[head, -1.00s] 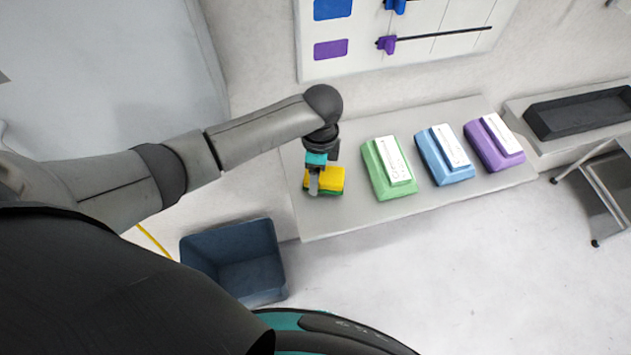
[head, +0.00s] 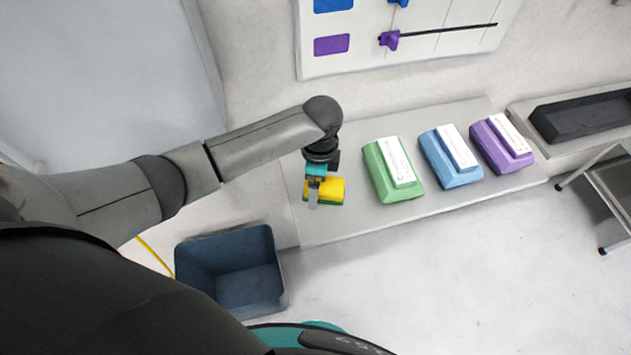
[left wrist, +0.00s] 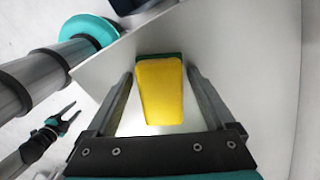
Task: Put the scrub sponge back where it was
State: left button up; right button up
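The scrub sponge (head: 331,188) is yellow with a green layer and is at the left end of the grey counter (head: 372,216). In the left wrist view the sponge (left wrist: 160,92) lies between the two fingers of my left gripper (left wrist: 161,85), with a gap on each side. My left gripper (head: 313,190) is open around it in the head view, one finger hiding part of its near left side. My right gripper (left wrist: 68,113) shows at the left of the left wrist view, empty, its fingers apart.
Green (head: 376,183), blue (head: 436,172) and purple (head: 488,157) blocks with white tops stand to the right of the sponge. A dark blue bin (head: 226,238) stands on the floor below left. A black tray (head: 583,112) is at the far right. The counter's front strip is clear.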

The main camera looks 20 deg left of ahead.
pick_arm(q)
jog(key=shift+o, duration=0.6)
notch_tip(320, 180, up, 12)
jog(key=p, duration=0.2)
jog(key=shift+d+r, duration=0.15)
jog(key=shift+d, duration=0.1)
jog(key=shift+w, duration=0.1)
